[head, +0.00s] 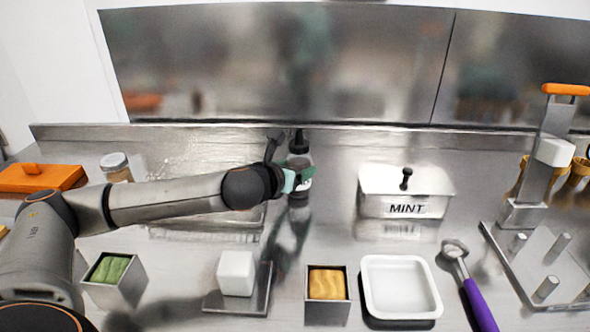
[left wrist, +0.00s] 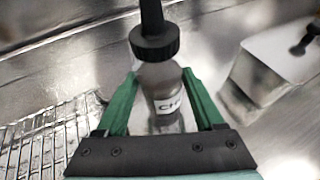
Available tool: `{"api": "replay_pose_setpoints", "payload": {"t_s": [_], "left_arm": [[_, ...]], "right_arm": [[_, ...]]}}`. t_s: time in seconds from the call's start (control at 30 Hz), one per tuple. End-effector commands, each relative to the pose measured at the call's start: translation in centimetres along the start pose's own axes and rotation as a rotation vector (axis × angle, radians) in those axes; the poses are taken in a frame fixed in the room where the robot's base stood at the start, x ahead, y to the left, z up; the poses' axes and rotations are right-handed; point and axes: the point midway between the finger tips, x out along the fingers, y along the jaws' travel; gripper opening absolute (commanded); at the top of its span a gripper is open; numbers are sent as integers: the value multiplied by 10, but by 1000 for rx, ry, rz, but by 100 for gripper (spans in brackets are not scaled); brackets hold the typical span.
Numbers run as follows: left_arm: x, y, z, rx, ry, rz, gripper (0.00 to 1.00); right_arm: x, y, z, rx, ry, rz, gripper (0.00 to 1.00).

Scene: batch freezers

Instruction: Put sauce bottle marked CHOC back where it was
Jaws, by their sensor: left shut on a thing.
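The sauce bottle (head: 299,160) is dark with a black nozzle cap and stands upright at the back of the steel counter. In the left wrist view the bottle (left wrist: 162,90) shows a white label with the letters "CH"; the rest of the label is hidden. My left gripper (head: 296,180) is shut on the bottle, with a green finger on each side of it (left wrist: 160,92). I cannot tell whether the bottle's base touches the counter. My right gripper is in neither view.
A wire rack (left wrist: 45,140) lies left of the bottle. In front are a green-filled tin (head: 112,275), a white block (head: 236,272), a yellow-filled tin (head: 328,288) and a white tray (head: 400,287). A purple-handled scoop (head: 480,305) lies right.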

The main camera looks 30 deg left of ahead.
Motion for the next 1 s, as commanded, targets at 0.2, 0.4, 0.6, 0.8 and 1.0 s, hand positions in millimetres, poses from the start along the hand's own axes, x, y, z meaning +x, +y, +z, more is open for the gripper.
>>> {"api": "replay_pose_setpoints", "payload": {"t_s": [0.2,0.4,0.6,0.8,1.0], "left_arm": [[1,0,-3,0,2,0,85],[1,0,-2,0,1,0,99],[0,0,-1,0,0,0,99],[-17,1,0,3,1,0,99],[-55,0,1,3,1,-1,99]], "right_arm": [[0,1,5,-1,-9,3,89],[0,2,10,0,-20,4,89],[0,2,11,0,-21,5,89],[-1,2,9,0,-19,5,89],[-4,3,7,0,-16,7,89]]}}
